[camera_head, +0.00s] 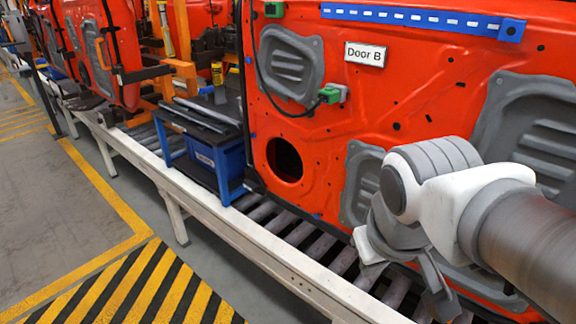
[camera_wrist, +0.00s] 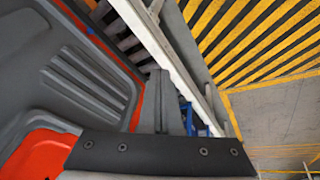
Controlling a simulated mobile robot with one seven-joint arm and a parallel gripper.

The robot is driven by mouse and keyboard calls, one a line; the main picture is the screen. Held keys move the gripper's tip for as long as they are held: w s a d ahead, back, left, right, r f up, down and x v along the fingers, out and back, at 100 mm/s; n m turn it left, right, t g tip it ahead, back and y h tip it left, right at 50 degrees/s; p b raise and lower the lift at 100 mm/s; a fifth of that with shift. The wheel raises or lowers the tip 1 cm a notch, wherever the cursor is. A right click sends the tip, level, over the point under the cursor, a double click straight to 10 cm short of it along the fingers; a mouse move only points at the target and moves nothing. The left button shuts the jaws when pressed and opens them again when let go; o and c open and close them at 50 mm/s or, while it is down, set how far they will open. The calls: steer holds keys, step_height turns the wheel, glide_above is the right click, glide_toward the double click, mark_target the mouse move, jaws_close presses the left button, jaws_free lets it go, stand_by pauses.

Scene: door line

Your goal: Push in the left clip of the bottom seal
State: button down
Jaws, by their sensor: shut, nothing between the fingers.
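The orange-red door marked Door B (camera_head: 420,105) stands upright on the roller line. A dark strip, which looks like the bottom seal (camera_head: 290,203), runs along its lower edge, partly hidden behind my arm. A small blue spot (camera_head: 318,215) shows on that edge; I cannot tell whether it is the left clip. My gripper (camera_wrist: 161,76) is shut and empty, beside the door edge in that view. In the head view, my wrist hangs low in front of the door; contact cannot be told.
The roller conveyor (camera_head: 297,232) has a pale side rail (camera_head: 215,212). A blue cart with a bin (camera_head: 215,155) stands left of the door. Other orange doors (camera_head: 105,45) are farther back. The grey floor (camera_head: 45,190) and striped area at front left are clear.

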mark_target(315, 217)
steer(key=w+d+f+n+g+h+b, duration=0.25)
steer(key=w+f+n+h+b, duration=0.35)
steer(key=w+f+n+h, duration=0.45)
steer(key=w+a+f+n+t+h+b, duration=0.1)
steer(key=w+a+f+n+t+b, duration=0.3)
steer(key=w+a+f+n+t, duration=0.7)
steer(key=w+a+f+n, duration=0.2)
steer(key=w+a+n, duration=0.1)
steer(key=a+n, duration=0.1)
steer(key=shift+a+f, duration=0.3)
steer(key=shift+a, duration=0.2)
steer(key=shift+d, duration=0.1)
steer(key=b+x, duration=0.2)
steer(key=x, duration=1.1)
steer(key=shift+d, duration=0.2)
steer(key=shift+w+d, duration=0.2)
steer(key=shift+w, duration=0.05)
